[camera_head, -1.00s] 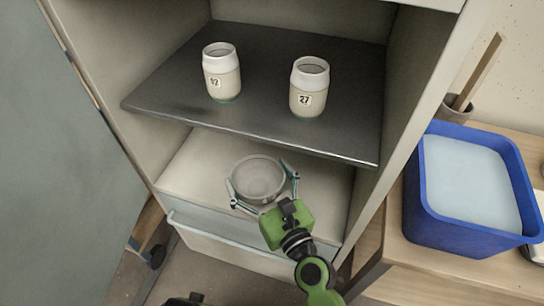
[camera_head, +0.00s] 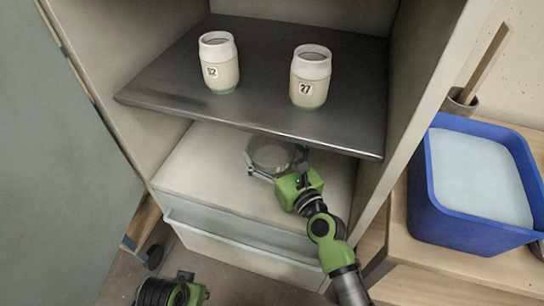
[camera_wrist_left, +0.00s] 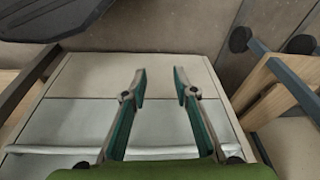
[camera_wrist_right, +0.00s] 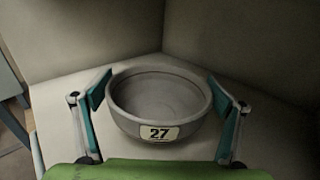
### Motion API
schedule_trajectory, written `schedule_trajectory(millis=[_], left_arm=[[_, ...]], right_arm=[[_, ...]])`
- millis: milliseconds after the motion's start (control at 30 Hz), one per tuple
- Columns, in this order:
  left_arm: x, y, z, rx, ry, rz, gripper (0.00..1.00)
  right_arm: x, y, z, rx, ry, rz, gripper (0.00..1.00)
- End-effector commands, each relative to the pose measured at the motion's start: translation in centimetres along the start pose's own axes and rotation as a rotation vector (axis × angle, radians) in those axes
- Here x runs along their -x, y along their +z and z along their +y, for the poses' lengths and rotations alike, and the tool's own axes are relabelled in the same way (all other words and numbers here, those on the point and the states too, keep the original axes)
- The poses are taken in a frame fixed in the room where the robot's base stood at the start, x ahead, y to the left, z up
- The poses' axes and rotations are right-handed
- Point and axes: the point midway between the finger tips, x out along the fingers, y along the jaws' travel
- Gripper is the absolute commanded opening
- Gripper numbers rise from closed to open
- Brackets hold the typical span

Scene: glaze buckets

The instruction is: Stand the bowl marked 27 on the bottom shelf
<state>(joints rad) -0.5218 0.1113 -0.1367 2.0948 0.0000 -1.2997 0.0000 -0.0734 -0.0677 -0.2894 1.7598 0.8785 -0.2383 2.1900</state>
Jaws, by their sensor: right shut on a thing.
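The grey bowl marked 27 (camera_head: 272,152) is inside the cabinet's lower compartment, over the pale bottom shelf (camera_head: 200,172), partly under the dark upper shelf's front edge. In the right wrist view the bowl (camera_wrist_right: 160,92) is upright with its 27 label facing me. My right gripper (camera_head: 275,166) is shut on the bowl, with a finger on each side; it also shows in the right wrist view (camera_wrist_right: 160,100). I cannot tell whether the bowl touches the shelf. My left gripper (camera_wrist_left: 160,82) is open and empty, in front of the drawer.
A blue tub (camera_head: 470,228) stands on the bench at right. An open door (camera_head: 60,170) is at left. The bottom shelf's left part is clear.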

Motion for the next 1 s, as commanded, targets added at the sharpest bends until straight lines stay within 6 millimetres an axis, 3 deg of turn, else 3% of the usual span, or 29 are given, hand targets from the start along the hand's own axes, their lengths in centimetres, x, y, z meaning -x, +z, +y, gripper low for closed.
schedule_trajectory(millis=[433, 900, 933, 967, 1000], left_arm=[[7.3, -0.9, -0.3, 0.005, -0.007, 0.041, 0.27], [8.0, -0.8, -0.4, 0.005, -0.008, 0.043, 0.27], [8.1, -0.9, -0.4, 0.005, -0.008, 0.044, 0.27], [8.1, -0.9, -0.4, 0.005, -0.008, 0.044, 0.27], [8.1, -0.9, -0.4, 0.005, -0.008, 0.043, 0.27]], right_arm=[[-0.2, -3.3, -0.2, 0.002, 0.000, -0.003, 0.52], [-0.3, -3.7, -0.3, 0.000, 0.000, -0.002, 0.52], [-0.2, -3.8, -0.3, 0.000, 0.000, 0.001, 0.93], [-0.2, -3.8, -0.3, 0.000, 0.000, 0.001, 1.00], [-0.2, -3.8, -0.3, 0.000, 0.000, 0.001, 1.00]])
